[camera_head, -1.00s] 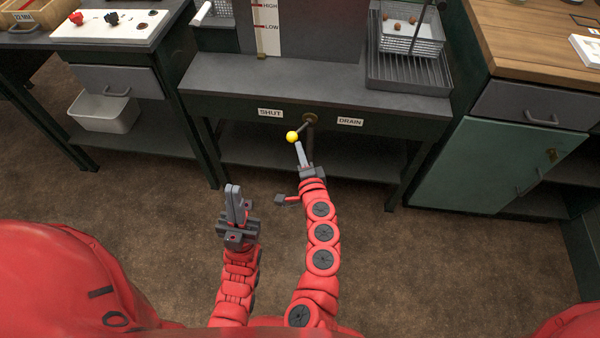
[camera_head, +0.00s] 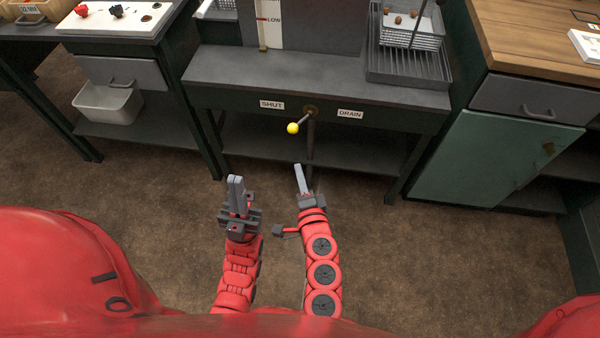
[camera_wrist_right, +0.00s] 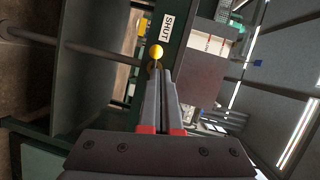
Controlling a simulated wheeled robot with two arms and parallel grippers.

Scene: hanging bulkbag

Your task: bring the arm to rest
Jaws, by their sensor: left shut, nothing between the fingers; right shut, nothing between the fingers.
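My right gripper (camera_head: 299,180) is shut and empty, in front of the dark bench and below the yellow-knobbed lever (camera_head: 293,128). It is apart from the knob in the head view. In the right wrist view the shut fingers (camera_wrist_right: 162,85) point toward the yellow knob (camera_wrist_right: 156,52). The lever points toward the SHUT label (camera_head: 271,105), away from the DRAIN label (camera_head: 350,114). My left gripper (camera_head: 236,192) is shut and empty, to the left of the right gripper over the brown floor.
The dark bench (camera_head: 300,78) has a lower shelf (camera_head: 270,146). A green cabinet (camera_head: 490,160) is at the right, and a shelf with a grey bin (camera_head: 108,103) is at the left. The floor between is clear.

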